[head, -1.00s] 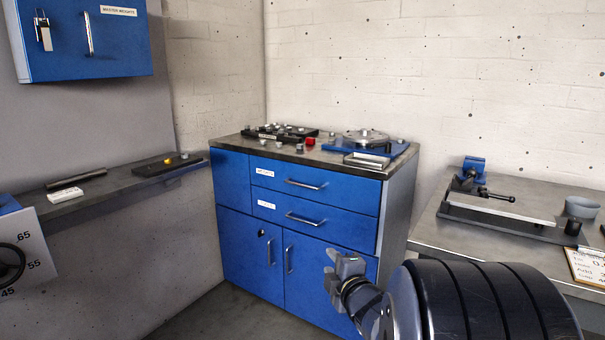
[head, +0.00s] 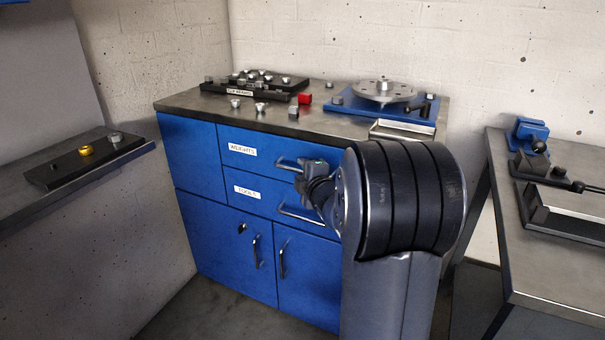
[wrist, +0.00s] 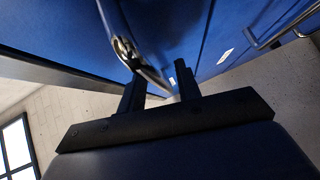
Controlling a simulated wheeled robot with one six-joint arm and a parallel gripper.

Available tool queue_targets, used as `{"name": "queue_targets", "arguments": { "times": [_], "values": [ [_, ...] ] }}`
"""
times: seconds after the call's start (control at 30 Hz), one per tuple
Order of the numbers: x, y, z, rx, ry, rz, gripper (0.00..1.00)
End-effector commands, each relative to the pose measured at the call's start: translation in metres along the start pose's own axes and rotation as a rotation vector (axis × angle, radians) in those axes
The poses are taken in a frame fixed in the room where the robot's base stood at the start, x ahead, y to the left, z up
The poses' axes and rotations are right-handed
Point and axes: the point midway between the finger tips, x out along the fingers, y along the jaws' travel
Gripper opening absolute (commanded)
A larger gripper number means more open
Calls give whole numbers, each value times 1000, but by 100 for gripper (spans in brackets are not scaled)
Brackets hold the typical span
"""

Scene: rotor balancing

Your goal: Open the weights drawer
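The weights drawer (head: 240,136) is the upper blue drawer of the cabinet, with a white label, and looks closed. Its bar handle (head: 287,163) shows at the left end; my gripper and arm hide the rest. My gripper (head: 305,180) is at this handle, in front of the drawer. In the wrist view my gripper's two dark fingers (wrist: 158,88) stand apart, open. A metal bar handle (wrist: 126,52) runs close in front of them, its lower end reaching the gap between the fingertips. I cannot tell whether they touch it.
The tools drawer (head: 240,204) with its own handle (head: 300,216) lies just below, near my gripper. Cabinet doors (head: 235,255) are under it. A side bench (head: 495,200) stands right.

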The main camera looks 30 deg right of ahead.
Motion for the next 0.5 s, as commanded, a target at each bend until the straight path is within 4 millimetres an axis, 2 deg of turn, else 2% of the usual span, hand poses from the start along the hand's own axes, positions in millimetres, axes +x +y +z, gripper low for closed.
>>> {"name": "queue_targets", "arguments": {
  "times": [0.37, 0.5],
  "values": [
    [5, 0, 0, 0, -1, 0, 32],
    [5, 0, 0, 0, -1, 0, 20]
  ]
}}
